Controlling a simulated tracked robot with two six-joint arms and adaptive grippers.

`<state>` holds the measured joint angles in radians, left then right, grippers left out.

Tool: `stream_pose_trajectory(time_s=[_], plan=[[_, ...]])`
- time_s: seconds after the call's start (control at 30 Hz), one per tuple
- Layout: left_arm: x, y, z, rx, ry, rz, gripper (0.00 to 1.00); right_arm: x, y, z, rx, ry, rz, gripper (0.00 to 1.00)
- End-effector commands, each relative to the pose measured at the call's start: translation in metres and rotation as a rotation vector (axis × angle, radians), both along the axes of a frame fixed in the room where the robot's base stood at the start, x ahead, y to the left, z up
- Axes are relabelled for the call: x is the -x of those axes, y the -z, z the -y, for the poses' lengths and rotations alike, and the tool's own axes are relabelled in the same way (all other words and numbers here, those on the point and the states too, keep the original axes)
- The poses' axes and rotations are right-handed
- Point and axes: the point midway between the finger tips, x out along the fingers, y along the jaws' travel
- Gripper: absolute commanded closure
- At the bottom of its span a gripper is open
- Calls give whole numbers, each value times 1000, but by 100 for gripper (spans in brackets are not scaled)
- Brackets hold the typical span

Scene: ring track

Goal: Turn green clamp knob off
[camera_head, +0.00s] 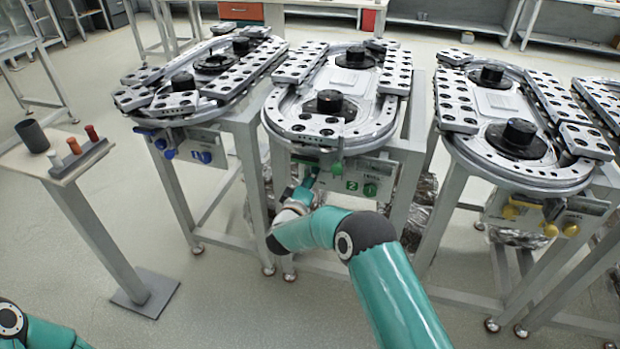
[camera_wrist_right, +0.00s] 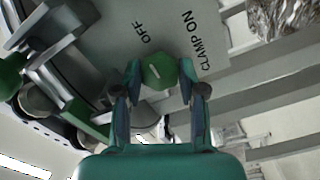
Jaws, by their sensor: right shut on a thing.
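The green clamp knob (camera_wrist_right: 158,72) sits between the fingertips of my right gripper (camera_wrist_right: 161,76) in the right wrist view. The fingers are closed on its two sides. A short pale mark shows on the knob's face; I cannot tell for sure which label it points to. The panel (camera_wrist_right: 222,28) behind it carries "OFF" and "CLAMP ON". In the head view my right gripper (camera_head: 311,172) is at the front of the middle ring track (camera_head: 300,136), left of the "2" label, and hides the knob. My left gripper is out of view.
Another green knob (camera_head: 370,190) sits right of the "2" label. A green lever (camera_head: 337,168) hangs under the track edge. Ring tracks with blue (camera_head: 205,157) and yellow (camera_head: 551,230) knobs stand on either side. A small stand (camera_head: 58,160) is at the left.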

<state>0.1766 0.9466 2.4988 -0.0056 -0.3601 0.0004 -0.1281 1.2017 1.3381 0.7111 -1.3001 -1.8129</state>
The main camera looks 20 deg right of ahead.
Motion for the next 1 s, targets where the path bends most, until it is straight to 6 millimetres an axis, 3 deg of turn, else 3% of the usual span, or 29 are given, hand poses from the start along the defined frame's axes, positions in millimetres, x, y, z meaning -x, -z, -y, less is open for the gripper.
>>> stream_pose_trajectory(time_s=[0.33,0.37,0.5,0.83,1.0], plan=[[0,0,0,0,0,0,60,0,2,-2,4,-7,-7,94],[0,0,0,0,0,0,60,0,2,-2,4,-7,-7,56],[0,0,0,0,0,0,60,0,1,-2,4,-5,-5,34],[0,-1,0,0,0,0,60,1,1,-2,3,-4,-3,34],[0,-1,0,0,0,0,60,10,1,-10,4,-5,-5,34]])
